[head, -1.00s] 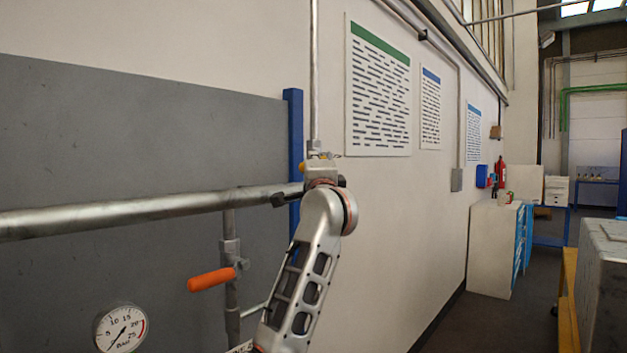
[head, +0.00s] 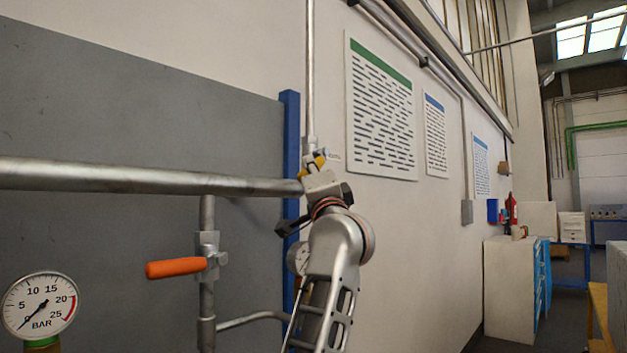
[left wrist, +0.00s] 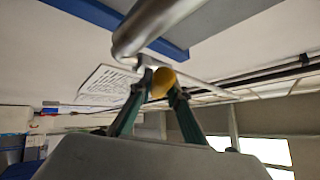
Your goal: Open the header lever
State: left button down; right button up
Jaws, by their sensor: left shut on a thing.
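The header pipe (head: 150,178) runs across the head view to a small valve at its right end. A yellow lever (head: 310,169) shows there, partly hidden by my left gripper (head: 314,165). In the left wrist view, the fingers of my left gripper (left wrist: 158,84) are shut on the yellow lever (left wrist: 163,80), just beyond the pipe's end (left wrist: 140,35). The lever's exact angle is hard to tell. My right gripper is in neither view.
An orange handle (head: 176,267) sits on a lower valve on the vertical pipe below the header. A pressure gauge (head: 40,303) is at lower left. A blue post (head: 290,150) stands behind the pipe's end. The floor to the right is partly clear.

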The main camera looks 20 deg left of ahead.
pick_arm(q)
jog(key=shift+w+f, duration=0.1)
jog(key=shift+f, duration=0.05)
jog(key=c, duration=1.9)
grip_release()
jog(key=v, duration=0.7)
jog(key=shift+s+d, duration=0.15)
jog(key=shift+s, duration=0.05)
jog(key=shift+f, duration=0.1)
